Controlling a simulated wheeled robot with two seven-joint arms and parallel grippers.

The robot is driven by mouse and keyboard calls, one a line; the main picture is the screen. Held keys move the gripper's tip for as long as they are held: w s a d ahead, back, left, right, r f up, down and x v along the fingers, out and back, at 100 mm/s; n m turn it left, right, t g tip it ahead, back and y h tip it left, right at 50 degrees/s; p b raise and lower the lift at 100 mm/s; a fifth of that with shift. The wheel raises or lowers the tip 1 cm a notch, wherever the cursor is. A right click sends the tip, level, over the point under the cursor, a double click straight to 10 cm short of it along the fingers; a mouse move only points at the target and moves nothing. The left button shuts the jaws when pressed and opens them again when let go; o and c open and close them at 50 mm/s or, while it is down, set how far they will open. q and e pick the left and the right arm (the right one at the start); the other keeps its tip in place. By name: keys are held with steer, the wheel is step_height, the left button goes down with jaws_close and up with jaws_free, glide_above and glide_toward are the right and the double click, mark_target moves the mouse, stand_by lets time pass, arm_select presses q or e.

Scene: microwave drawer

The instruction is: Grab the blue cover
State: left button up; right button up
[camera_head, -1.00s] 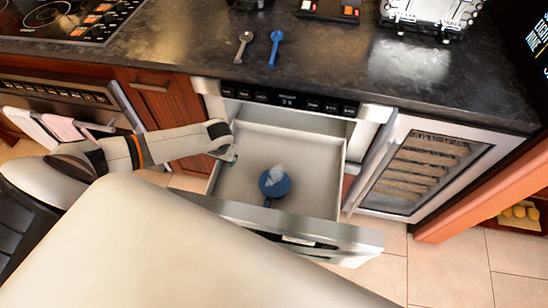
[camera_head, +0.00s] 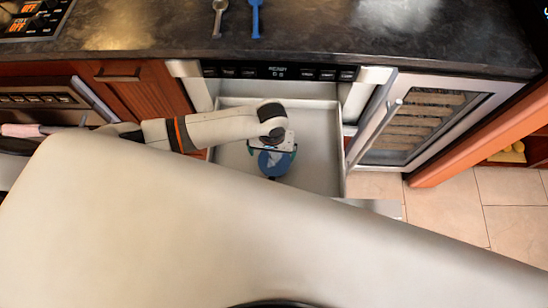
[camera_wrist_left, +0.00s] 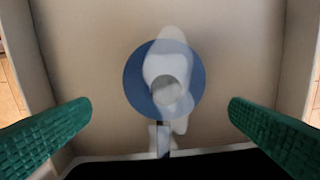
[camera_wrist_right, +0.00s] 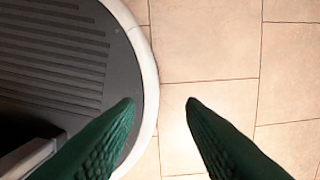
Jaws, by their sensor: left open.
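The blue cover (camera_head: 271,163) lies inside the open microwave drawer, partly hidden under my left gripper (camera_head: 273,148) in the head view. In the left wrist view the cover (camera_wrist_left: 134,86) is a round blue disc, with a pale translucent shape over its middle. My left gripper (camera_wrist_left: 160,104) is open above the drawer, its green fingers on either side of the cover and apart from it. My right gripper (camera_wrist_right: 160,102) is open and empty over the tiled floor in the right wrist view; it does not show in the head view.
The drawer's walls (camera_head: 327,152) enclose the cover on the sides. A dark countertop (camera_head: 320,30) lies behind, with a grey spoon (camera_head: 219,12) and a blue spoon (camera_head: 256,16). A glass-fronted cooler (camera_head: 425,120) stands at right. Tiled floor (camera_head: 445,215) is clear at front right.

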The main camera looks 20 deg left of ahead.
mark_target(275, 155)
arm_select(q)
steer(key=f, duration=0.2)
steer(key=w+f, duration=0.1)
steer(key=f, duration=0.2)
steer(key=shift+d, duration=0.2)
steer(key=shift+f, duration=0.2)
arm_select(e)
steer(key=shift+w+a+f, duration=0.1)
steer(key=shift+w+a, duration=0.2)
steer(key=shift+a, duration=0.2)
steer(key=shift+w+a+f, duration=0.1)
steer(key=shift+w+a, duration=0.15)
steer(key=shift+a, duration=0.25)
arm_select(q)
steer(key=shift+c, duration=0.3)
arm_select(e)
steer(key=shift+d, duration=0.1)
